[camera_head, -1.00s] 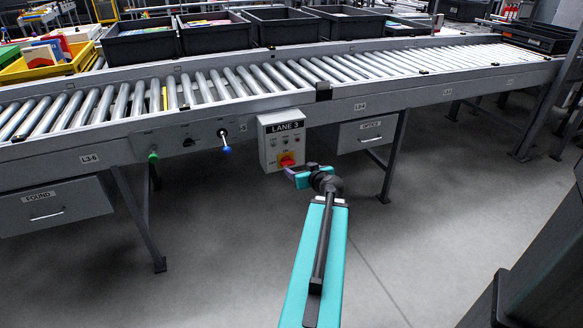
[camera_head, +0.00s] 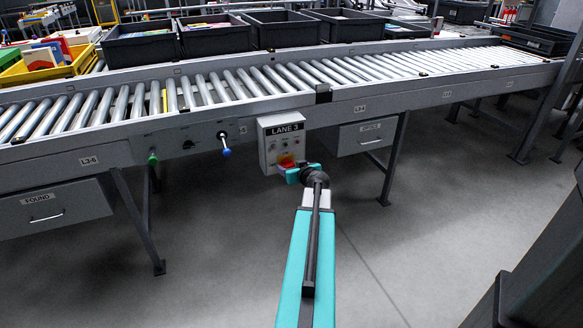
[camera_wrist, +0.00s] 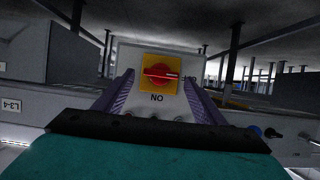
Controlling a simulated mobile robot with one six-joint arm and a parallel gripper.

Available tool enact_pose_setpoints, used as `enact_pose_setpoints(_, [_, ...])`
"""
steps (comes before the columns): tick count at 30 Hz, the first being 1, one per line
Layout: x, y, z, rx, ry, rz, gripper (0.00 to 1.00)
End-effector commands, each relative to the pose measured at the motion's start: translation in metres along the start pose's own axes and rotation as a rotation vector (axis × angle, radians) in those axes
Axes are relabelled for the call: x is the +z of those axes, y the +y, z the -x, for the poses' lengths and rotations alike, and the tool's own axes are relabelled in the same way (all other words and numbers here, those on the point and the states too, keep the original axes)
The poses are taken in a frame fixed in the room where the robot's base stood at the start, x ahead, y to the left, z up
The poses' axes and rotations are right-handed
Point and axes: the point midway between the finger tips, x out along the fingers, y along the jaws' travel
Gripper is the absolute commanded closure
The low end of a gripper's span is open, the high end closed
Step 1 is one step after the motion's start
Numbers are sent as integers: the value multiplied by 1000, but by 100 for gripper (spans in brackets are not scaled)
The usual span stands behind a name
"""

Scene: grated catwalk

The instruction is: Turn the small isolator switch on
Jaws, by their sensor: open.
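The isolator switch is a red rotary knob on a yellow plate (camera_head: 287,160), low on the grey LANE 3 box (camera_head: 268,150) on the conveyor's side. In the wrist view, which is upside down, the red knob (camera_wrist: 158,73) lies horizontal. Its white mark points right, toward the partly hidden OFF label; the ON label (camera_wrist: 157,98) stands below the plate in the picture. My gripper (camera_head: 292,172) is at the lower part of the box. Its purple fingers (camera_wrist: 158,84) are open, one on each side of the switch. I cannot tell whether they touch it.
An OFFICE drawer (camera_head: 366,137) hangs to the right. The floor in front is clear.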

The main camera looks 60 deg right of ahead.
Motion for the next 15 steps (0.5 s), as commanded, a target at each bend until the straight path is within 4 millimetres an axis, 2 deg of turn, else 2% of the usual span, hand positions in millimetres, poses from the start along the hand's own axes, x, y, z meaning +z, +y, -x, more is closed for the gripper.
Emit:
enact_pose_setpoints(13, [0,0,-5,0,0,0,36])
enact_pose_setpoints(15, [0,0,-5,0,0,0,46])
